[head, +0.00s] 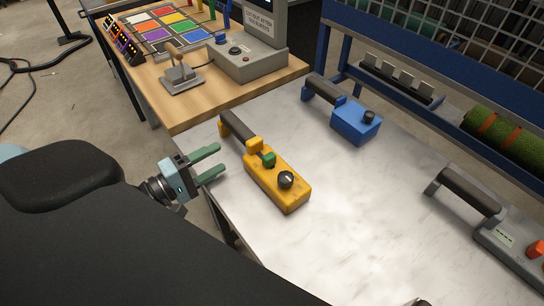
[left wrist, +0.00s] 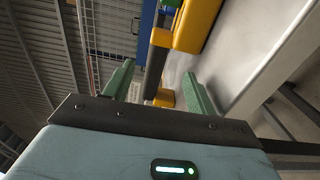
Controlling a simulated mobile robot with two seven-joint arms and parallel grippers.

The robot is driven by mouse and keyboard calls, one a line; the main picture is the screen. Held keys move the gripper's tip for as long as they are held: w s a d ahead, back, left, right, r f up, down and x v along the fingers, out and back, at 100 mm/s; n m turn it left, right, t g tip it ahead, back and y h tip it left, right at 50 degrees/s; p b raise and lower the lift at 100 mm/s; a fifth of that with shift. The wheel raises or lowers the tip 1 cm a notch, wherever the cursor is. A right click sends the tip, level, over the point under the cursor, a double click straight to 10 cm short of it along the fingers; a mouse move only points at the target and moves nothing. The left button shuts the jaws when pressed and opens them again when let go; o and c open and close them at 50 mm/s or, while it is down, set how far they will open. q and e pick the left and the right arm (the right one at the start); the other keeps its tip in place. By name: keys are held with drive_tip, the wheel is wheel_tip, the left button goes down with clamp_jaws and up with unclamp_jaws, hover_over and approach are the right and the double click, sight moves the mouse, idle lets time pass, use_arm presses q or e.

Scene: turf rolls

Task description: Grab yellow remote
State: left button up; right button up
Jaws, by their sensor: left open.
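The yellow remote (head: 277,180) lies on the pale table, with a dark handle (head: 237,127) at its far end and a black knob and green button on top. My left gripper (head: 214,163) is open and empty, just left of the remote and beside the table's left edge, its fingers pointing toward the remote. In the left wrist view the two green fingers (left wrist: 158,92) are apart. The remote's yellow body (left wrist: 196,22) and dark handle show beyond them. My right gripper is not in view.
A blue remote (head: 356,122) lies farther back on the table (head: 350,220), and a grey one (head: 510,243) at the right. A wooden desk (head: 195,105) with a joystick (head: 182,76) and control box (head: 242,55) adjoins behind. A blue rack (head: 400,50) stands at the back right.

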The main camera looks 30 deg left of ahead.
sight(244, 144)
use_arm(q)
drive_tip(key=shift+w+d, duration=0.15)
drive_tip(key=shift+w, duration=0.25)
drive_tip(key=x, duration=0.4)
drive_tip(key=shift+w+d, duration=0.25)
drive_tip(key=shift+w, duration=0.55)
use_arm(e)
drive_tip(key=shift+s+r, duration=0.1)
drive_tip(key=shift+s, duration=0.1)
